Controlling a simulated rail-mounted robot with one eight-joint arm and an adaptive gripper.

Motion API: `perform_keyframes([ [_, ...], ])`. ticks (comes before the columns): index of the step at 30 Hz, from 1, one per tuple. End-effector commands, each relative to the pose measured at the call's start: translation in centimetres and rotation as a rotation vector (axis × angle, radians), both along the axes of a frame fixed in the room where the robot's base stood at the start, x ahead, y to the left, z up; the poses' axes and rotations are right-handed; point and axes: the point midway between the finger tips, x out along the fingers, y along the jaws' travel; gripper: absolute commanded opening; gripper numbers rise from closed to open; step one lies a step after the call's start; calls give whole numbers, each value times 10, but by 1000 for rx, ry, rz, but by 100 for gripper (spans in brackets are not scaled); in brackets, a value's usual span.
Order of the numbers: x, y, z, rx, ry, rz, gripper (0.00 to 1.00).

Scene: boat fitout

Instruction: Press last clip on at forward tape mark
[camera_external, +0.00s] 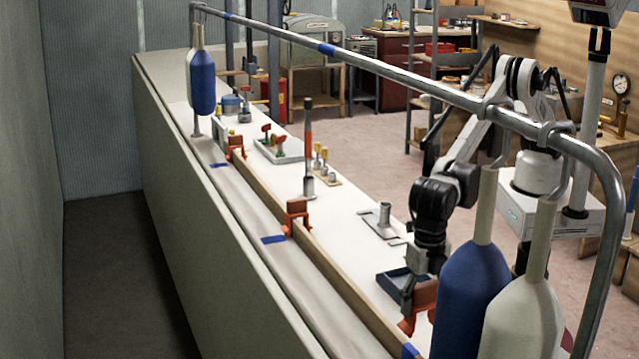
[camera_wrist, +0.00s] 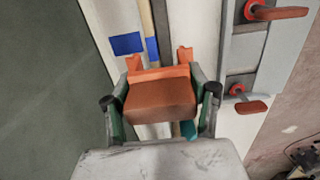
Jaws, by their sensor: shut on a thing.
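My gripper (camera_external: 408,305) is shut on an orange-brown clip (camera_external: 424,294), with a finger on each side of it. In the wrist view, the gripper (camera_wrist: 160,108) holds the clip (camera_wrist: 160,100) over the wooden strip (camera_wrist: 147,16), whose line runs between the clip's two prongs. I cannot tell whether the clip touches or is seated on the strip. Blue tape (camera_wrist: 127,43) lies beside the strip, just beyond the clip, with another blue patch (camera_wrist: 152,48) on the strip. Two other orange clips, one mid-strip (camera_external: 297,216) and one far (camera_external: 236,147), sit on it near blue tape marks (camera_external: 273,239).
Blue fenders (camera_external: 466,290) and a white one (camera_external: 520,290) hang from the metal rail (camera_external: 400,75), partly hiding my gripper's surroundings. Red handles (camera_wrist: 280,12) stand right in the wrist view. Tools stand along the white deck (camera_external: 335,225).

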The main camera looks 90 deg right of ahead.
Motion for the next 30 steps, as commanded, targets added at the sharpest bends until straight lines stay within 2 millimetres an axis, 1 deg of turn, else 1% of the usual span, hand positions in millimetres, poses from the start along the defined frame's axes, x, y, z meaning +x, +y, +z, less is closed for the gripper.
perform_keyframes([
  [30, 0, 0, -53, 0, 0, -1, 22],
])
